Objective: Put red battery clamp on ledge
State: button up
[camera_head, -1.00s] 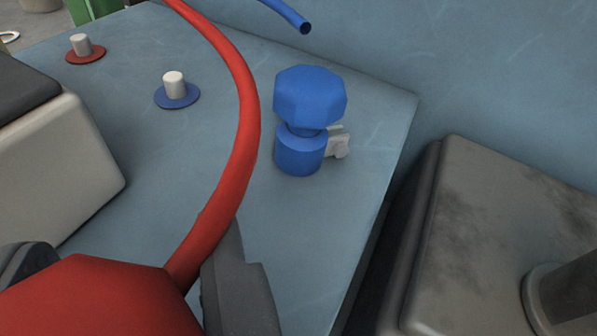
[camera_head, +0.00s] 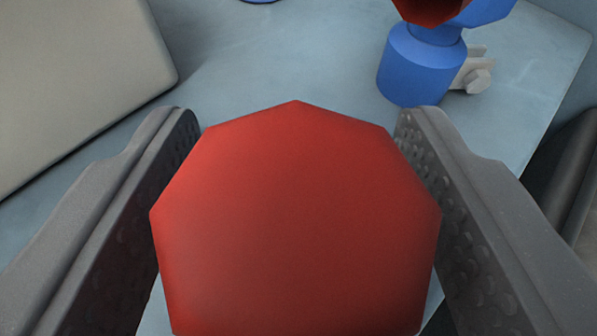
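My gripper (camera_head: 297,118) is at the middle of the view, with a dark finger on each side of the red battery clamp (camera_head: 295,220). The clamp is a faceted red block that fills the space between the fingers and appears gripped on both sides. It is seen from above and hides what is under it, including any contact with the surface below. The grey-blue ledge surface (camera_head: 290,60) extends behind the fingers and to the right. A red piece (camera_head: 428,8), apparently of the cable, shows at the top edge.
A blue clamp (camera_head: 420,65) with a small pale metal part (camera_head: 474,72) stands beyond the right fingertip. A pale box (camera_head: 70,80) fills the upper left. A dark gap (camera_head: 555,165) lies past the surface's right edge. Bare surface lies between box and blue clamp.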

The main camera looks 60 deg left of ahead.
jog(key=shift+d, duration=0.1)
jog(key=p+v, duration=0.1)
jog(key=v, duration=1.1)
jog(key=shift+p, duration=0.3)
jog(key=shift+r, duration=0.1)
jog(key=w+d+r+m+t+h, duration=0.2)
jog(key=w+d+r+t+h, duration=0.25)
jog(key=w+d+r, duration=0.55)
jog(key=s+d+r+m+t+h, duration=0.1)
jog(key=d+r+m+t+h, duration=0.1)
jog(key=d+r, duration=0.55)
jog(key=s+d+r+m+t+h, duration=0.1)
jog(key=d+r+m+h, duration=0.2)
jog(key=r, duration=0.7)
jog(key=s+d+r+m+h, duration=0.1)
jog(key=s+d+r+m, duration=0.1)
jog(key=s+r, duration=0.7)
jog(key=s+d+r+m+h, duration=0.1)
jog(key=s+d+r, duration=0.3)
jog(key=s+r, duration=0.5)
notch_tip(320, 180, up, 3)
jog(key=shift+r+m+t, duration=0.25)
jog(key=shift+m+t, duration=0.1)
jog(key=shift+m, duration=0.55)
jog(key=shift+h, duration=0.25)
